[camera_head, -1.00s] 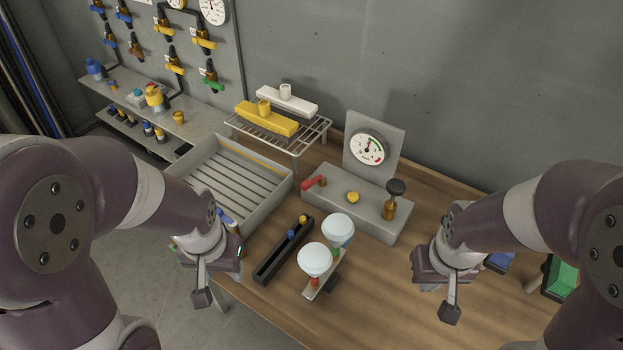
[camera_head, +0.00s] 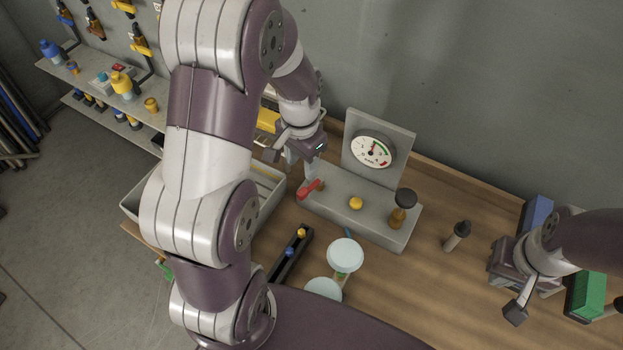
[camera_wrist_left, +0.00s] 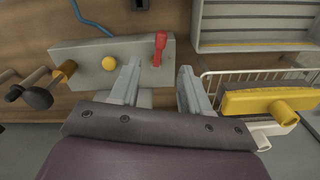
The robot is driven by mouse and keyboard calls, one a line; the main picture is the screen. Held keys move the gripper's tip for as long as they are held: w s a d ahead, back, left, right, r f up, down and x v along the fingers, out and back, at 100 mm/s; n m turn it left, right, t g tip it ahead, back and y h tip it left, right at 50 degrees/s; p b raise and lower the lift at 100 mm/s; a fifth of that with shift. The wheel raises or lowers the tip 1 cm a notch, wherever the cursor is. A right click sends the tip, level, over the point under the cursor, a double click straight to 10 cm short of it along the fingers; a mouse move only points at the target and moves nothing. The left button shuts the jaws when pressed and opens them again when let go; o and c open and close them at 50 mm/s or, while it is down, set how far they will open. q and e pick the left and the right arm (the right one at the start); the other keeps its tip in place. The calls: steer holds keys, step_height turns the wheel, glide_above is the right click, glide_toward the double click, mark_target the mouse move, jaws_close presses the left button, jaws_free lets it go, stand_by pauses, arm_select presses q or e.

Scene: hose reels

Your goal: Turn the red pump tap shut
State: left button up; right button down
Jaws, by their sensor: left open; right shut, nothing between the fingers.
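The red pump tap (camera_head: 311,188) is a short lever at the left end of the grey pump box (camera_head: 375,222). My left gripper (camera_head: 303,164) is open just above and behind that end of the box. In the left wrist view the red tap (camera_wrist_left: 159,48) shows near the gap between the open fingertips (camera_wrist_left: 159,68), closer to the left finger in the picture. Nothing is held, and I cannot tell whether a finger touches the tap. My right gripper (camera_head: 546,290) is shut and empty over the table at the right.
The box also carries a yellow knob (camera_head: 356,203) and a black-topped brass valve (camera_head: 403,205). A gauge panel (camera_head: 380,135) stands behind it. A grey slatted tray (camera_wrist_left: 255,42) and wire rack with a yellow fitting (camera_wrist_left: 270,101) lie beside it. White-topped items (camera_head: 345,254) stand in front.

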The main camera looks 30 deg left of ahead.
mark_target(303, 191)
arm_select(q)
steer(key=f, duration=0.3)
steer(key=f+p, duration=0.1)
steer(key=f, duration=0.5)
steer(key=shift+w+a+f, duration=0.15)
steer(key=shift+w+f, duration=0.15)
steer(key=shift+f, duration=0.1)
steer(key=shift+s+f, duration=0.3)
steer(key=shift+f, duration=0.2)
steer(key=shift+w, duration=0.1)
steer(key=shift+c, duration=0.3)
jaws_close()
